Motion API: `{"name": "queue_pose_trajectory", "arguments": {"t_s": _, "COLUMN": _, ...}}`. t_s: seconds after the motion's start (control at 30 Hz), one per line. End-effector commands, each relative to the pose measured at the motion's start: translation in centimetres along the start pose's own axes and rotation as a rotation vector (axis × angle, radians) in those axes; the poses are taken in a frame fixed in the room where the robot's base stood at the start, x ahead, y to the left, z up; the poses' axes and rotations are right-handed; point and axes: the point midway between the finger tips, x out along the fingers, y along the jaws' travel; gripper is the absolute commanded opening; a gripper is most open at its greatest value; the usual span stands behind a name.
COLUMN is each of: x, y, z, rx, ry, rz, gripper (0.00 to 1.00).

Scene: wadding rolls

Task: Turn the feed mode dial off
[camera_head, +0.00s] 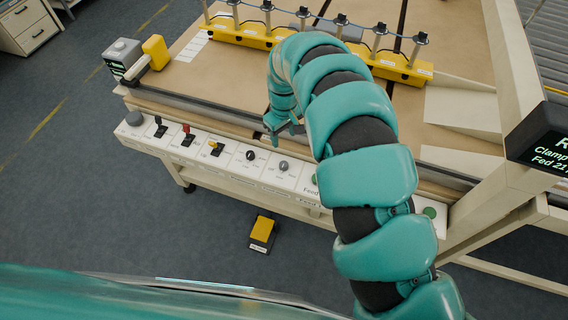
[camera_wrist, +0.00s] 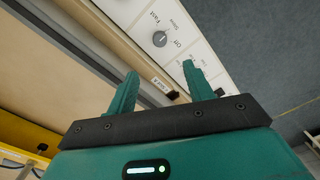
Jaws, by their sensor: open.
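A round grey dial (camera_wrist: 160,39) on a white panel shows in the wrist view, with labels reading Fast, Slow and Off around it. I cannot read clearly which label its pointer meets. In the head view a grey dial (camera_head: 283,165) sits on the front control panel, right of a black dial (camera_head: 250,155); a partly hidden "Feed" label is near its lower right. My gripper (camera_wrist: 159,70) is open and empty, its two green fingers pointing towards the dial but apart from it. In the head view my gripper (camera_head: 284,128) is just above the panel's back edge.
Left along the panel are a yellow switch (camera_head: 215,148), a red switch (camera_head: 187,136), a black switch (camera_head: 160,127) and a grey knob (camera_head: 135,118). A green button (camera_head: 430,212) is at right. A yellow bar (camera_head: 240,32) crosses the table. A yellow pedal (camera_head: 263,230) stands on the floor.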

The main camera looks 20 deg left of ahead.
Motion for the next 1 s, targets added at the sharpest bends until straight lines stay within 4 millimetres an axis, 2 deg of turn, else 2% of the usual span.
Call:
{"name": "queue_pose_trajectory", "arguments": {"t_s": 0.03, "x": 1.4, "y": 0.0, "z": 0.0, "rx": 0.0, "ry": 0.0, "rz": 0.0, "gripper": 0.52}}
{"name": "queue_pose_trajectory", "arguments": {"t_s": 0.2, "x": 4.7, "y": 0.0, "z": 0.1, "rx": 0.0, "ry": -0.001, "rz": 0.001, "gripper": 0.52}}
{"name": "queue_pose_trajectory", "arguments": {"t_s": 0.27, "x": 4.4, "y": 0.0, "z": -0.1, "rx": 0.0, "ry": 0.002, "rz": 0.001, "gripper": 0.52}}
{"name": "queue_pose_trajectory", "arguments": {"t_s": 1.0, "x": 11.1, "y": 0.1, "z": -0.1, "rx": 0.002, "ry": 0.003, "rz": 0.003, "gripper": 0.52}}
